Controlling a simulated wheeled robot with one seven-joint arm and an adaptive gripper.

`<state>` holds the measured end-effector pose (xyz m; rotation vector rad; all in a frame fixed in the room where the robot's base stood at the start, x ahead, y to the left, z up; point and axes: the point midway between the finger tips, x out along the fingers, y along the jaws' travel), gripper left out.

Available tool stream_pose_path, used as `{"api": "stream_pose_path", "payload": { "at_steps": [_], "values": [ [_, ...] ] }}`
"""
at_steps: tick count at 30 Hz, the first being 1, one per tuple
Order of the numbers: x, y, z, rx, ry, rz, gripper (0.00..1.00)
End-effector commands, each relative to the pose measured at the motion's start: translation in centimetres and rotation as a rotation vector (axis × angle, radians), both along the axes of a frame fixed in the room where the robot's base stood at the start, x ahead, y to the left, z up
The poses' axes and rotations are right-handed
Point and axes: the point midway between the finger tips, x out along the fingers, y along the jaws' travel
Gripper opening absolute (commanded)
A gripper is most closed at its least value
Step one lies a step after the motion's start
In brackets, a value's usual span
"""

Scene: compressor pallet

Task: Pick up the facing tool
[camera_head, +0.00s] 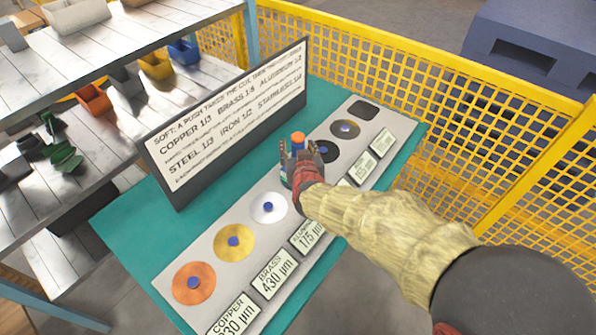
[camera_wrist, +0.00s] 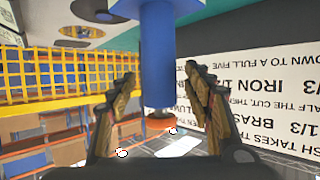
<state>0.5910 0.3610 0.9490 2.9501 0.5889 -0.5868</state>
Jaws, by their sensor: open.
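The facing tool (camera_head: 298,138) stands upright over the grey panel, an orange cap showing at its top in the head view. In the wrist view the tool (camera_wrist: 157,55) is a blue cylinder with its orange end (camera_wrist: 158,124) low in the picture. My gripper (camera_head: 299,158) is open at the tool. In the wrist view its two fingers (camera_wrist: 160,75) stand on either side of the blue cylinder, with gaps visible on both sides. The tool's lower end is largely hidden by my gripper in the head view.
The grey panel (camera_head: 215,268) on the green table (camera_head: 120,222) holds several discs, including copper (camera_head: 194,290) and brass (camera_head: 234,252), with labels alongside. A lettered sign (camera_head: 225,125) stands close behind. A yellow mesh fence (camera_head: 450,110) runs behind and right. Metal shelves with bins (camera_head: 95,101) are left.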

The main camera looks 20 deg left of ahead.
Motion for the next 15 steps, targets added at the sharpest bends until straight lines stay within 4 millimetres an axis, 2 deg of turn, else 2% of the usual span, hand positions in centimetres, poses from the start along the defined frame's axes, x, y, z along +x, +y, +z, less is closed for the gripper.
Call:
{"api": "stream_pose_path", "payload": {
  "at_steps": [5,15],
  "values": [
    [-0.02,-0.01,0.07,0.000,0.000,0.000,0.50],
    [-0.04,-0.03,0.05,0.000,0.000,0.000,0.31]
  ]
}}
